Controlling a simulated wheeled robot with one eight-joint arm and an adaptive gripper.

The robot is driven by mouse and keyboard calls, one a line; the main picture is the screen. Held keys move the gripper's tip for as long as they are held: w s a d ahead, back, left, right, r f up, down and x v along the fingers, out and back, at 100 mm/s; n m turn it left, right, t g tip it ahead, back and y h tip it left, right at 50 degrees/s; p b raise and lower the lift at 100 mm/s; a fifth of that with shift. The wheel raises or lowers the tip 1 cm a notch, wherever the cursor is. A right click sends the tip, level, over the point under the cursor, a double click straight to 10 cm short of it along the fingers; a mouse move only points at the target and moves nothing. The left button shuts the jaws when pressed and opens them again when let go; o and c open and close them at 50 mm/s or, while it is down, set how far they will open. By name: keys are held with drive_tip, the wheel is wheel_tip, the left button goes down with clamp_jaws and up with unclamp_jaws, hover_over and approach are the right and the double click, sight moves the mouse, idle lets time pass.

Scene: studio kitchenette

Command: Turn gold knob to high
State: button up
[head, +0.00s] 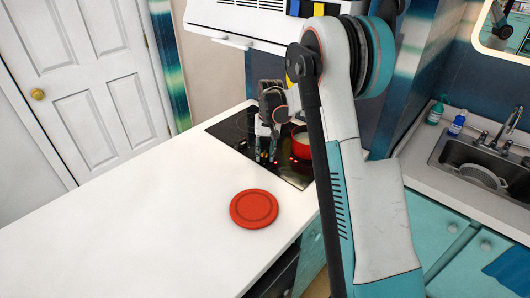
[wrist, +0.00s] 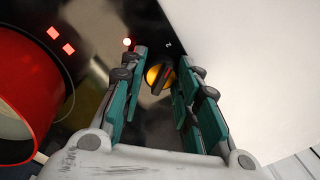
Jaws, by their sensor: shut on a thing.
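The gold knob (wrist: 154,79), with a dark bar across it, is on the black cooktop (wrist: 90,25) in the wrist view. It lies between the fingertips of my gripper (wrist: 160,80), which is shut on it. In the head view my gripper (head: 266,148) points down at the cooktop's near left part, and a small orange-gold bit of the knob (head: 264,157) shows between the fingers. A small mark and a lit red-white dot are near the knob. The rest of the dial's markings are hidden or too small to read.
A red pot (head: 301,148) with pale contents stands on the cooktop, close to the right of my gripper; it also shows at the left of the wrist view (wrist: 40,85). A red round lid or plate (head: 254,209) lies on the white counter (head: 130,225). The counter's left is clear.

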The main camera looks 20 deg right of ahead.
sight(266, 156)
drive_tip(key=m, duration=1.2)
drive_tip(key=shift+m+h, duration=0.3)
drive_tip(key=shift+h, duration=0.1)
idle(0.3)
drive_tip(key=o, duration=1.1)
drive_tip(key=r, duration=0.7)
drive_tip(key=shift+s+r, duration=0.25)
drive_tip(key=shift+s, duration=0.05)
